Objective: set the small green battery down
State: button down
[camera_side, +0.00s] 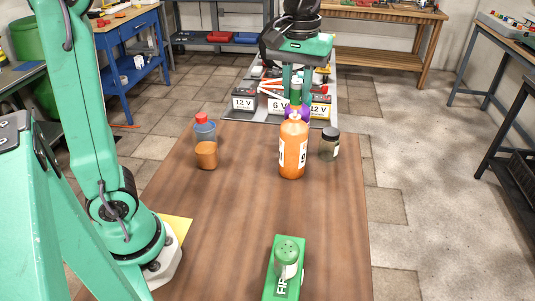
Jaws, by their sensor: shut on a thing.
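My gripper (296,82) points down at the far end of the brown table, behind the orange bottle (293,158). It is shut on a small greenish piece, taken to be the small green battery (295,95), which shows only in part between the fingers. A purple thing (304,113) shows just below it, partly behind the bottle. The bottle hides the lower part of this area, so I cannot tell whether the battery touches anything.
A grey board (262,117) behind the table holds large batteries marked 12 V (244,102) and 6 V (277,106). A dark jar (329,145), a red-capped bottle (204,128) and an orange-brown cup (206,155) stand nearby. The table's middle is clear.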

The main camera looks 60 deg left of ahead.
jog(key=w+a+n, duration=0.3)
jog(key=w+a, duration=0.1)
jog(key=a, duration=0.3)
jog(key=n, duration=1.2)
send_over(236, 132)
notch_tip(236, 132, down, 2)
jog(key=f, duration=0.1)
notch_tip(236, 132, down, 27)
jog(key=shift+f, duration=0.1)
jog(key=shift+f, duration=0.1)
jog(key=c, duration=1.2)
grip_release()
notch_tip(236, 132, up, 12)
